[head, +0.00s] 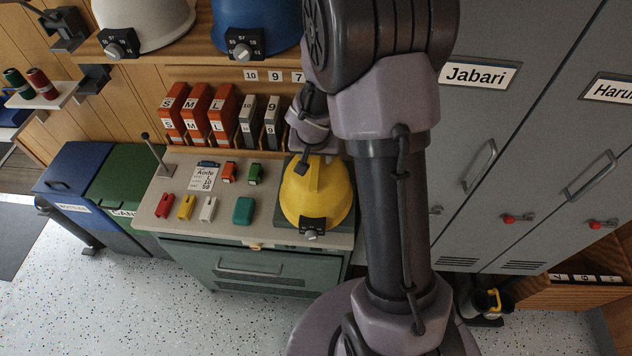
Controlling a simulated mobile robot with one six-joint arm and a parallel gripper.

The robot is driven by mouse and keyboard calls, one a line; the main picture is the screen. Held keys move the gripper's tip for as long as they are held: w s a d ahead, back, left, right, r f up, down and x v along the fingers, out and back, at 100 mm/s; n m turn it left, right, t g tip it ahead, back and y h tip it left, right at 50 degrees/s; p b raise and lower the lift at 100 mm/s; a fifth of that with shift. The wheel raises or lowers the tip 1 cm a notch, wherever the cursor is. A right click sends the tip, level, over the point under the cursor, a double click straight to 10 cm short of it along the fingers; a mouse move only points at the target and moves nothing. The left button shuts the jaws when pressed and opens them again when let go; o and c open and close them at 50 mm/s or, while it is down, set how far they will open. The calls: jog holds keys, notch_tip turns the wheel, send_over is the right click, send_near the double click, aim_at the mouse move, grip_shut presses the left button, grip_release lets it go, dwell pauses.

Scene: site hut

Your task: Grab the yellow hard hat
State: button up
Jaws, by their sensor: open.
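The yellow hard hat (324,198) sits on a dark mat at the right end of the counter (223,223), with a black dial (311,228) at its near edge. My gripper (302,165) is over the far left part of the hat's crown, open. It is mostly seen from above, and the wrist hides part of it. I cannot tell whether a finger touches the hat. My arm hides the area just right of the hat.
A white hat (150,22) and a blue hat (258,24) sit on the shelf above. Orange boxes (224,115) stand behind the counter. Small coloured items and a note card (203,178) lie left of the hat. Grey lockers (530,130) stand at right.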

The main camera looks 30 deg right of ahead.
jog(key=shift+s+r, duration=0.1)
grip_shut()
dwell(1.2)
